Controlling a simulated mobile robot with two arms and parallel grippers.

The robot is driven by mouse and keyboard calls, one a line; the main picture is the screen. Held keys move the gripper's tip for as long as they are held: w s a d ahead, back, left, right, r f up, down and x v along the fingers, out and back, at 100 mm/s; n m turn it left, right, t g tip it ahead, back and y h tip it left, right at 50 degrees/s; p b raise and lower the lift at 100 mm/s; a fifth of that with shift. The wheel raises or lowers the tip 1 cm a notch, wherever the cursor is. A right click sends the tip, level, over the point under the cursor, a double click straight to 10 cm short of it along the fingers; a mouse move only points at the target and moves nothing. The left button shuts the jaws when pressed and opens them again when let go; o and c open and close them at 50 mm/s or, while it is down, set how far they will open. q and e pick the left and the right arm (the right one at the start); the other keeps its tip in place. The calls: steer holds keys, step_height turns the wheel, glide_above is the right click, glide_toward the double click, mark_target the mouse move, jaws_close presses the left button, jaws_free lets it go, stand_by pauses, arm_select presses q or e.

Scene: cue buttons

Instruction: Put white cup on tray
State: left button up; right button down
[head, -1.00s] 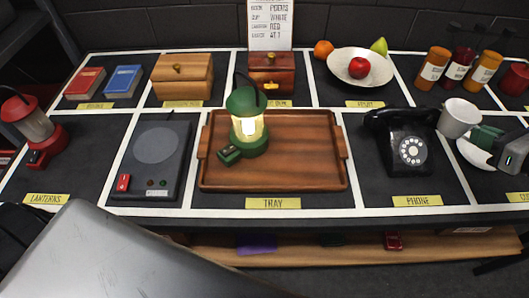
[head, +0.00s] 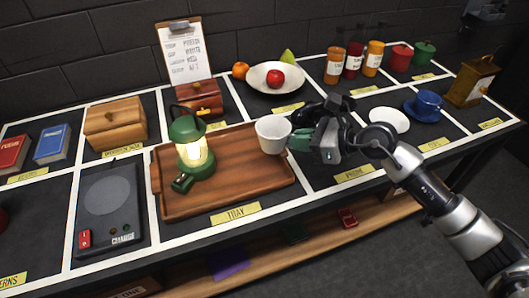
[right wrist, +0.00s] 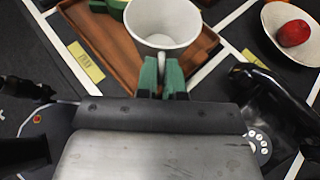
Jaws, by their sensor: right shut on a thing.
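The white cup (head: 272,133) is held upright by my right gripper (head: 296,139) over the right end of the wooden tray (head: 236,188). The right gripper's green fingers are shut on the cup's handle side, and in the right wrist view the cup (right wrist: 163,22) stands just beyond the fingertips (right wrist: 161,78). I cannot tell exactly how high the cup is above the tray. A lit green lantern (head: 192,150) stands on the tray's left part. My left gripper is not in view.
The black phone (right wrist: 262,105) is beside the tray, mostly hidden behind my right gripper in the head view. A fruit bowl (head: 262,77) and a red-brown box (head: 199,98) stand behind the tray. An empty white saucer (head: 389,120) and a blue cup (head: 427,104) are at right.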

mark_target(272, 142)
steer(key=x, duration=0.5)
steer(key=f+x, duration=0.1)
steer(key=x, duration=0.2)
steer(key=shift+w+d, duration=0.15)
steer(key=shift+w, duration=0.05)
steer(key=shift+f, duration=2.05)
steer(key=shift+f, duration=0.1)
steer(key=shift+f, duration=0.15)
steer(key=c, duration=1.5)
jaws_free()
steer(key=shift+r, duration=0.4)
steer(key=v, duration=1.2)
steer(key=shift+s+f+b, duration=0.1)
steer(key=shift+f+b, duration=0.1)
steer(key=shift+b, duration=0.2)
